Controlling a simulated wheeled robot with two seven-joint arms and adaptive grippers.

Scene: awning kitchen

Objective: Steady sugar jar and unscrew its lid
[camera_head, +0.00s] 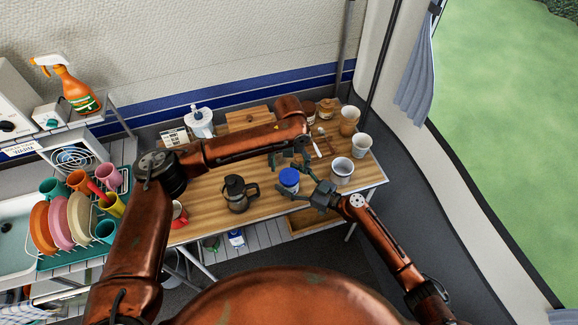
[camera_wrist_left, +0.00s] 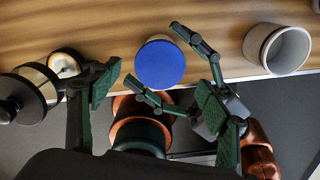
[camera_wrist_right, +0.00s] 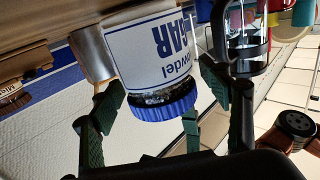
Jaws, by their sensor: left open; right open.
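The sugar jar (camera_head: 289,187) stands upright on the wooden table, with its blue lid (camera_head: 289,176) on. My right gripper (camera_head: 298,181) is open, its fingers on either side of the jar. In the right wrist view the jar's label (camera_wrist_right: 158,52) appears upside down between the open fingers; I cannot tell whether they touch it. My left gripper (camera_head: 289,160) is open and empty above and just behind the jar. In the left wrist view the lid (camera_wrist_left: 160,64) lies ahead between its fingers, apart from them.
A dark coffee pot (camera_head: 237,193) stands left of the jar and a white cup (camera_head: 342,172) right of it. More cups (camera_head: 361,143) and small jars stand at the back right. The dish rack (camera_head: 75,250) is far left. The table's front edge is close to the jar.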

